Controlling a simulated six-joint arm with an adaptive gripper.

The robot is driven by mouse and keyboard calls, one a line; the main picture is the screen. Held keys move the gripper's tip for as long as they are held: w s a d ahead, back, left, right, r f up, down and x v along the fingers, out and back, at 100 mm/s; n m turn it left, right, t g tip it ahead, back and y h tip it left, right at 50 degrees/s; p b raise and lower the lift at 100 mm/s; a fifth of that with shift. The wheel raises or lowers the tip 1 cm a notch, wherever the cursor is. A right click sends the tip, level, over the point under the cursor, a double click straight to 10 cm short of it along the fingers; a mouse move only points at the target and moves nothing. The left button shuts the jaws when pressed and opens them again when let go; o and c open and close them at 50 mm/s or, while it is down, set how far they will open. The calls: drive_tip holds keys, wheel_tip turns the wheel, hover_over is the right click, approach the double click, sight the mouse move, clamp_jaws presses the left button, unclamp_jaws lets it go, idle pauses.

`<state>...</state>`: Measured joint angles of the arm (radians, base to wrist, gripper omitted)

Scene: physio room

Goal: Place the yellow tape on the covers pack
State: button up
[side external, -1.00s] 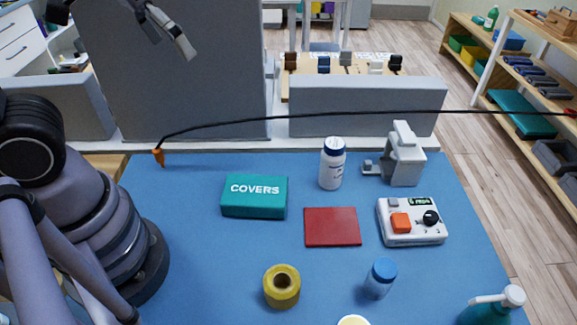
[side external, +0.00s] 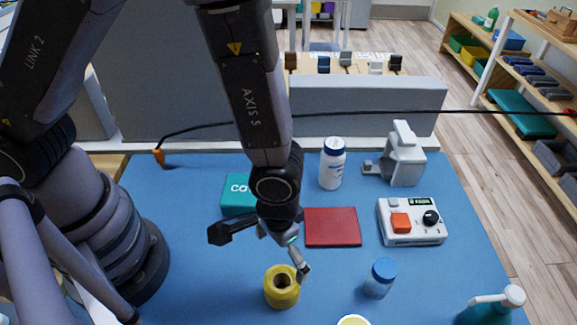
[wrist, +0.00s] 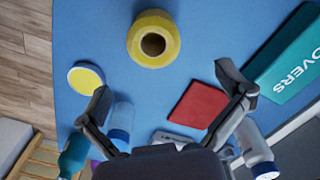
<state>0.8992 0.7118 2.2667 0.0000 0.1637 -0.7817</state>
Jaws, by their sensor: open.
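The yellow tape (side external: 282,289) is a thick roll lying flat on the blue table, with its dark core facing up. It also shows in the wrist view (wrist: 144,51), ahead of the fingers. The teal covers pack (side external: 235,191) lies behind it, partly hidden by my arm; in the wrist view the pack (wrist: 288,75) is at the right edge with its white lettering visible. My gripper (side external: 262,255) is open and empty, above the table and just behind the tape. Its spread fingers (wrist: 166,92) show in the wrist view, apart from the tape.
A red flat block (side external: 334,227) lies right of my gripper. A white bottle (side external: 332,165), a grey-white device (side external: 404,158), a control box (side external: 411,222), a blue-capped bottle (side external: 380,279) and a spray bottle (side external: 492,306) stand to the right. A black cable crosses the back.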

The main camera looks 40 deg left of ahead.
hover_over(281, 286)
wheel_tip(281, 286, down, 4)
drive_tip(key=shift+d+f, duration=0.15)
drive_tip(key=shift+f, duration=0.1)
drive_tip(key=f, duration=0.5)
drive_tip(key=shift+s+d+f, duration=0.1)
drive_tip(key=shift+s+d, duration=0.2)
drive_tip(key=shift+s, duration=0.1)
drive_tip(key=c, duration=1.3)
